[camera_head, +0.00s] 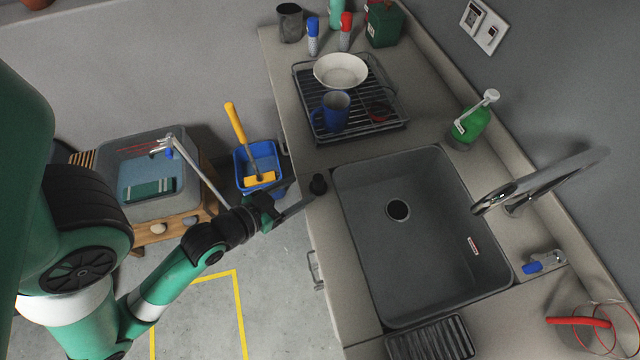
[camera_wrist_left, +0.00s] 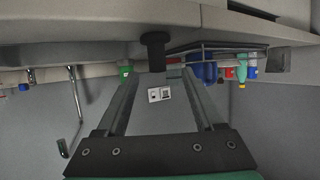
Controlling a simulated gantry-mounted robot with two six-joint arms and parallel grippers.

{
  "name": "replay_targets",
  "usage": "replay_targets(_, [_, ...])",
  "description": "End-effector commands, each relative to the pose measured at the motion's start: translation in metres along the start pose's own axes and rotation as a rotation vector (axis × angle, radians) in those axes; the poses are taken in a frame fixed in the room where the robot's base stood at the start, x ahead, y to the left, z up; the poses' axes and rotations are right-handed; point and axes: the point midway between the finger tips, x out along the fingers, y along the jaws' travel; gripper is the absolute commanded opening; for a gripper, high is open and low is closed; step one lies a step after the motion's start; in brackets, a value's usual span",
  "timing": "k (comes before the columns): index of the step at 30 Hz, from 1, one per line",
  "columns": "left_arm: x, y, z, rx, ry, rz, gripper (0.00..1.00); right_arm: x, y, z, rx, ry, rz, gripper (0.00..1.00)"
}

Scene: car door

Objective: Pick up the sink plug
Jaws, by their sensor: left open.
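The sink plug (camera_head: 318,184) is a small black piece standing on the counter, just left of the sink (camera_head: 425,270). My left gripper (camera_head: 305,202) comes in from the left over the counter's front edge, its fingertips close to the plug. In the left wrist view the counter shows at the top, and the plug (camera_wrist_left: 155,52) appears in line with the gap between the two open fingers (camera_wrist_left: 160,74). The gripper holds nothing; I cannot tell whether a finger touches the plug. The sink's drain (camera_head: 397,210) is in view. My right gripper is not in view.
A dish rack (camera_head: 385,125) with a blue mug (camera_head: 334,112) and white bowl (camera_head: 341,70) stands behind the plug. The faucet (camera_head: 540,182) and green soap bottle (camera_head: 470,125) are right. A blue bucket (camera_head: 250,182) is on the floor beyond my arm. The counter near the plug is clear.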

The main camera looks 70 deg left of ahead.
Motion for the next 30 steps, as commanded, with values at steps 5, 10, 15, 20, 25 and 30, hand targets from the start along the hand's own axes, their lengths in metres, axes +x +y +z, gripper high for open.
replay_targets(5, [0.035,0.001,0.001,0.0,0.007,0.001,0.69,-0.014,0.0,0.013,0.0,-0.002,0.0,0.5])
replay_targets(10, [0.051,0.001,0.0,0.0,0.002,0.001,0.69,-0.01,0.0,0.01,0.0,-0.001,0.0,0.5])
replay_targets(15, [0.058,0.002,0.0,0.002,0.002,0.002,0.69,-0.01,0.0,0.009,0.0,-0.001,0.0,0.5])
replay_targets(20, [0.086,0.006,0.001,0.002,0.004,0.002,0.69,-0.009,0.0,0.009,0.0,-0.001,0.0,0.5])
replay_targets(25, [0.103,0.006,0.002,0.001,0.002,0.001,0.69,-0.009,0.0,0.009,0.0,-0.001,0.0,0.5])
replay_targets(30, [0.103,0.006,0.003,0.001,0.001,0.001,0.69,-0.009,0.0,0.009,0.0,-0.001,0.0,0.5])
